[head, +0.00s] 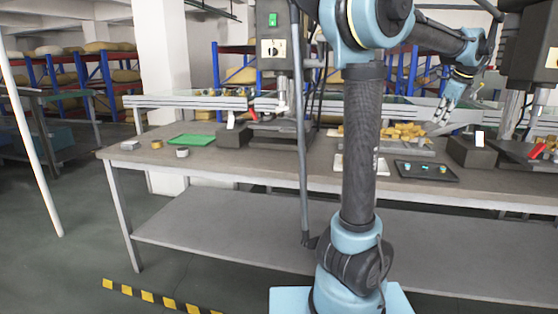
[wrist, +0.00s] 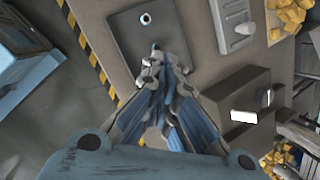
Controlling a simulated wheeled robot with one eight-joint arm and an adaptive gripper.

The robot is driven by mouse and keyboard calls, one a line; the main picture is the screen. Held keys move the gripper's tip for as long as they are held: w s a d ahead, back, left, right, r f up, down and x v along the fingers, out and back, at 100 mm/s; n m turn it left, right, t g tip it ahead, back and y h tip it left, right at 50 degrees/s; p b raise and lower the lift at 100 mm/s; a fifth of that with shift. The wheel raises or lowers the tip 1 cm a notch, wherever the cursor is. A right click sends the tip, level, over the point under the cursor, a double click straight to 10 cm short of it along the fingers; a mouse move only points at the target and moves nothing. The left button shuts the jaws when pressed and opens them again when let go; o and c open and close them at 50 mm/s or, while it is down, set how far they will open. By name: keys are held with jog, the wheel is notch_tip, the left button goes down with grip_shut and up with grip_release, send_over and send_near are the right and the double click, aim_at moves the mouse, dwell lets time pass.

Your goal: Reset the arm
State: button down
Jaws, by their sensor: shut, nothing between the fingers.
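My arm rises in front of the bench in the head view and bends over to the right. My gripper (head: 441,118) hangs above the right part of the bench. In the wrist view my gripper (wrist: 165,62) points down over the dark tray, its fingers together with nothing between them. The dark tray (head: 440,177) lies near the bench's front edge with a few small blue-and-white parts on it. It also shows in the wrist view (wrist: 122,42), where one round part shows and my fingers hide some of the tray.
The grey bench (head: 270,160) holds a green tray (head: 191,140), small metal parts (head: 130,145), a pile of yellow pieces (head: 400,132) and a dark block (head: 471,151). Machines stand at the back. Yellow-black tape (head: 147,296) marks the floor. The bench's left-middle surface is mostly clear.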

jog(key=s+a+f+n, duration=0.1)
jog(key=a+f+n, duration=0.3)
jog(key=a, duration=0.5)
jog(key=s+a+f+n+g, duration=0.1)
jog(key=s+a+f+n, duration=0.2)
jog(key=a, duration=0.6)
jog(key=a+f+n, duration=0.4)
jog(key=a+n, duration=0.2)
jog(key=a, duration=0.2)
jog(key=s+a+f+n+g, duration=0.1)
jog(key=s+a+f+n, duration=1.3)
jog(key=f, duration=0.5)
jog(key=shift+s+a+n+g, duration=0.3)
jog(key=shift+s+a+n, duration=0.1)
jog(key=shift+s, duration=0.85)
jog(key=shift+d, duration=0.1)
